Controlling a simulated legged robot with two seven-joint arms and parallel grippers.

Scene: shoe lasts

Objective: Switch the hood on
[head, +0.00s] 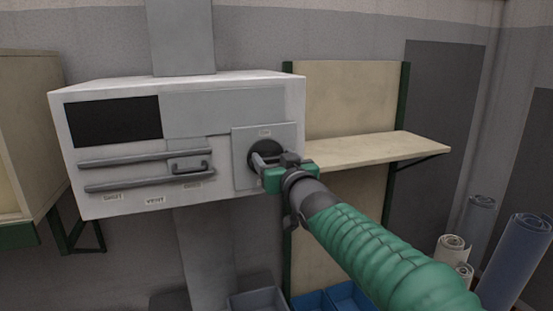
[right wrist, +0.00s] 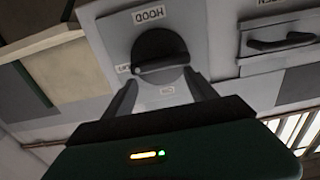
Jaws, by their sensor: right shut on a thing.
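The hood switch is a round dark knob (head: 262,150) on a light grey plate (head: 245,140) at the right end of the white hood box (head: 222,205). My right gripper (head: 267,162) is shut on the knob, a finger at each end of the bar. My left gripper is out of view.
Two long grey handles (head: 150,155) and a small dark handle (head: 190,167) are on the box front. A cream shelf (head: 380,148) juts out to the right. Blue bins (head: 345,296) and a grey bin (head: 258,302) stand below; rolls (head: 515,255) stand at the lower right.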

